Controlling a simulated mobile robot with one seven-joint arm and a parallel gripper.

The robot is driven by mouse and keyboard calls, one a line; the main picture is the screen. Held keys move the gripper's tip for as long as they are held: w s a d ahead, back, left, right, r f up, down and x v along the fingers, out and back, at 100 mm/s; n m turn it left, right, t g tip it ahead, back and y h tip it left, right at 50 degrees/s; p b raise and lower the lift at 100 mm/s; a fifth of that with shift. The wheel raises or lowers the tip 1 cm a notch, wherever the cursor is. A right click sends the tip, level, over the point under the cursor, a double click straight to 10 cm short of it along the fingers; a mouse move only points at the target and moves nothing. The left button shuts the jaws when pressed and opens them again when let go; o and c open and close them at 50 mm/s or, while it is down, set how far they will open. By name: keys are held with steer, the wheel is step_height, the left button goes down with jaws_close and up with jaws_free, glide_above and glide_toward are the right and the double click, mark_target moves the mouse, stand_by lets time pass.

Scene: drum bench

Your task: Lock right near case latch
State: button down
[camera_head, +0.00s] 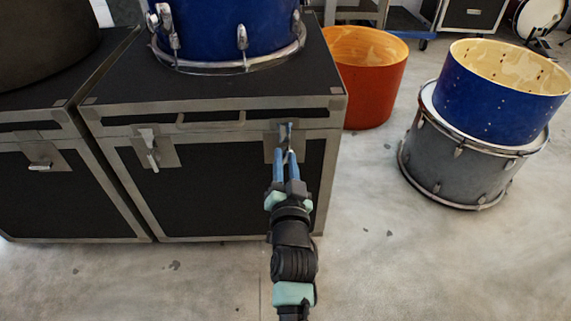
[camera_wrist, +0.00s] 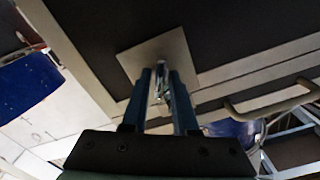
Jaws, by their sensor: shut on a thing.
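The black case (camera_head: 225,185) with metal edging stands in the middle of the head view. Its right near latch (camera_head: 289,131) sits on a square metal plate at the upper right of the front face. My gripper (camera_head: 288,154) reaches up to this latch, and its blue fingers are shut on it. In the wrist view, the latch (camera_wrist: 161,88) shows as a shiny metal piece between my fingers (camera_wrist: 163,80), in front of its plate (camera_wrist: 165,52). The fingers partly hide the latch, so I cannot tell whether it is fastened.
A left latch (camera_head: 149,150) and a handle (camera_head: 212,119) are on the same front face. A blue drum (camera_head: 225,30) stands on the lid. Another case (camera_head: 55,190) stands close at left. Orange (camera_head: 365,80) and stacked drums (camera_head: 460,160) stand right. The front floor is clear.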

steer(key=n+b, duration=0.1)
steer(key=n, duration=0.4)
steer(key=shift+f+n+b, duration=0.1)
steer(key=shift+n+b, duration=0.2)
steer(key=shift+b, duration=0.1)
stand_by(0.3)
steer(key=c, duration=0.9)
jaws_free()
steer(key=shift+s, duration=0.1)
steer(key=s+p, duration=0.2)
steer(key=s, duration=1)
steer(key=shift+s, duration=0.4)
